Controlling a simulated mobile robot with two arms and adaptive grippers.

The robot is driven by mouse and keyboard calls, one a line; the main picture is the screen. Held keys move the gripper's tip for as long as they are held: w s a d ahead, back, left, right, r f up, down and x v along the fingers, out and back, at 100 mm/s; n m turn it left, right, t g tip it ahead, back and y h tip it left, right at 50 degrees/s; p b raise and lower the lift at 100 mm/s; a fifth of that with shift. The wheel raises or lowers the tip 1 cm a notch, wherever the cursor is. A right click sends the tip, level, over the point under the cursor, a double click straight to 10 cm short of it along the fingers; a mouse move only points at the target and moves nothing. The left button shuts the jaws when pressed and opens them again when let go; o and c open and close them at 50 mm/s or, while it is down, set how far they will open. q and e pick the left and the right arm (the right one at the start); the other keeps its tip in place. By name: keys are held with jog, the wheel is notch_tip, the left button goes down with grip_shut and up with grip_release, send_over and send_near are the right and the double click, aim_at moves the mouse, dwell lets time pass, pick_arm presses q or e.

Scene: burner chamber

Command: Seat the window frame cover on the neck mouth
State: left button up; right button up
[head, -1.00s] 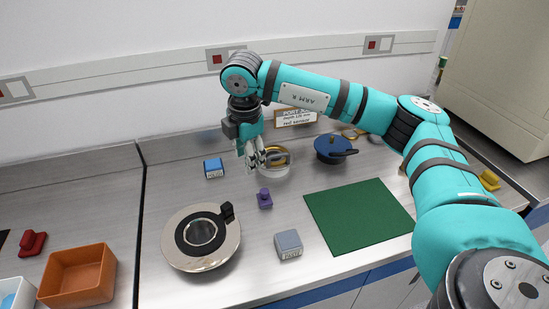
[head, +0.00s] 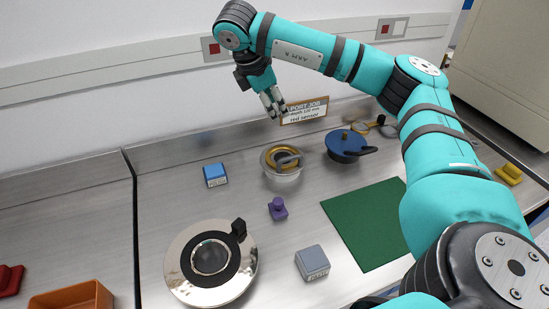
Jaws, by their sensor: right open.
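A shiny round metal plate (head: 179,278) lies at the front left, with a black ring around a round central opening, apparently the neck mouth (head: 210,257). A black block (head: 238,229) sits on its upper right edge. A round pale piece with a gold ring and grey handle (head: 283,160) stands farther back; it may be the window frame cover, but I cannot be sure. A blue round lid with a side handle (head: 346,146) is right of it. My right gripper (head: 274,104) is open and empty, above and behind the gold-ringed piece, apart from it. My left gripper is out of view.
A blue block (head: 215,175), a purple knobbed piece (head: 278,209) and a grey block (head: 312,263) stand around the plate. A green mat (head: 369,226) lies bare at right. A sign (head: 305,112) stands at the back wall. An orange bin (head: 72,297) is front left.

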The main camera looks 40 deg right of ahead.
jog(key=b, duration=0.6)
send_near(291, 156)
jog(key=x, duration=0.5)
jog(key=shift+a, duration=0.2)
jog(key=shift+d+f, duration=0.2)
jog(key=shift+f, duration=0.2)
jog(key=p+x, duration=0.2)
jog(key=x, duration=0.2)
jog(key=shift+d+f, duration=0.2)
jog(key=shift+d, duration=0.1)
jog(key=shift+f, duration=0.25)
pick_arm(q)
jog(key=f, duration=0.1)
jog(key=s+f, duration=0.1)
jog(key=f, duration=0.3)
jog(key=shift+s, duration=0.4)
pick_arm(e)
grip_shut()
jog(key=shift+r, duration=0.1)
